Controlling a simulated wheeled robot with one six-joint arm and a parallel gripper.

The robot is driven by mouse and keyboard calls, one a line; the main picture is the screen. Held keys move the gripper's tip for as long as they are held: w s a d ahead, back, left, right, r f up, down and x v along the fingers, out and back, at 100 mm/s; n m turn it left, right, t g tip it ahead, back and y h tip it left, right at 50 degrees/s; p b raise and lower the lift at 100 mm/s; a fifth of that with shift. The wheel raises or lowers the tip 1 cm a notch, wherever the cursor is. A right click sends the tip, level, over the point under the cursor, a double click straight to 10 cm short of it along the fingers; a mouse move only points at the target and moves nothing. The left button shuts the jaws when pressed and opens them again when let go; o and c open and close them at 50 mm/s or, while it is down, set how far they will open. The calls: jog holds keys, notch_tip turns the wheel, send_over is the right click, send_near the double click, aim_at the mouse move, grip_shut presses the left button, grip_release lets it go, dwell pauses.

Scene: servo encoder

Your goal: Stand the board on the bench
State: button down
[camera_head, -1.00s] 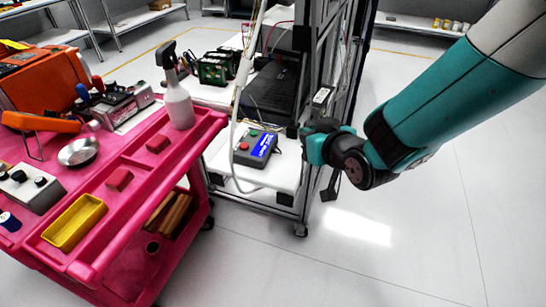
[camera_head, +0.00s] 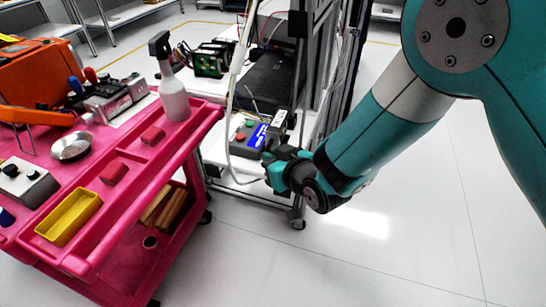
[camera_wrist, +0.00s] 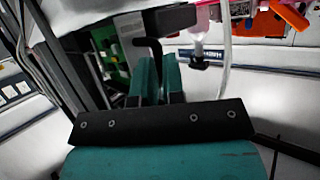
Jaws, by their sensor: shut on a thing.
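My gripper (camera_head: 272,168) reaches in from the right at the bench (camera_head: 225,172), beside the grey box with a blue screen. In the wrist view its two teal fingers (camera_wrist: 160,78) are close together on a thin dark piece (camera_wrist: 150,46) that rises between them. This piece may be the board; most of it is hidden by the fingers. In the head view a small dark piece with a pale face (camera_head: 281,119) shows just above the gripper; I cannot tell for sure that it is the held thing. The bench top is partly hidden by my arm.
The grey box with red and green buttons (camera_head: 243,132) stands on the bench, near the fingers. Metal frame posts (camera_head: 314,70) and a white hose (camera_head: 229,120) are close. A green unit (camera_head: 209,60) stands behind. A pink cart (camera_head: 125,180) stands left. Floor at right is clear.

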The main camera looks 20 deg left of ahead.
jog(key=c, duration=1.6)
grip_release()
jog(key=shift+f, duration=0.1)
jog(key=o, duration=0.4)
